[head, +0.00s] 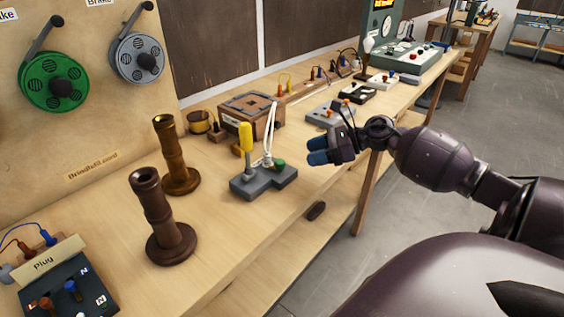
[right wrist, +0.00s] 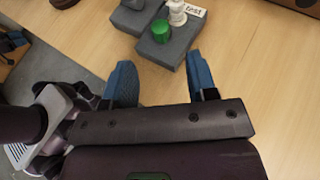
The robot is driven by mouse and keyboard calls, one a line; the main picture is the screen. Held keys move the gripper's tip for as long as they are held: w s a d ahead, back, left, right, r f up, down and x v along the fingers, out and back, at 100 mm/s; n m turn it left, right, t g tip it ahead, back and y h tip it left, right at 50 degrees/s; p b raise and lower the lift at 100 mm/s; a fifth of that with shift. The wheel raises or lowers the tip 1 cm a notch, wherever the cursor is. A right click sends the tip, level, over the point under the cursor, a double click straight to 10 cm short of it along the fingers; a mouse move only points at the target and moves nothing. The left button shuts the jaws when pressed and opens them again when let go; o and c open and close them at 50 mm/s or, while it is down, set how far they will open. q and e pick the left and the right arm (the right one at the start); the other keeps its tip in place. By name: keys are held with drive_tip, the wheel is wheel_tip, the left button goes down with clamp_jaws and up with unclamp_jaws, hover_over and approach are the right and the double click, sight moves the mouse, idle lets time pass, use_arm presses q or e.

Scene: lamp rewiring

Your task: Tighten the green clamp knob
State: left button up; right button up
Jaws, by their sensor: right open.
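The green clamp knob (head: 280,164) sits on a low grey block (head: 252,187) on the workbench. In the right wrist view the knob (right wrist: 161,30) stands on the grey block (right wrist: 170,48), beyond my fingertips. My right gripper (head: 317,150) has blue fingertips and is to the right of the knob in the head view, apart from it. In the right wrist view the gripper (right wrist: 162,78) is open, with nothing between its fingers. A white cord (head: 268,135) rises from the block near the knob. My left gripper is not in view.
Two brown lamp columns (head: 158,220) (head: 176,150) stand to the left, and a wooden box (head: 252,112) behind. A plug station (head: 66,285) is at the front left. The bench is clear in front of the block.

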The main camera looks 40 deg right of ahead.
sight(282, 161)
drive_tip(key=x, duration=0.9)
drive_tip(key=shift+f+b, duration=0.1)
drive_tip(key=shift+b, duration=0.2)
drive_tip(key=shift+c, duration=0.4)
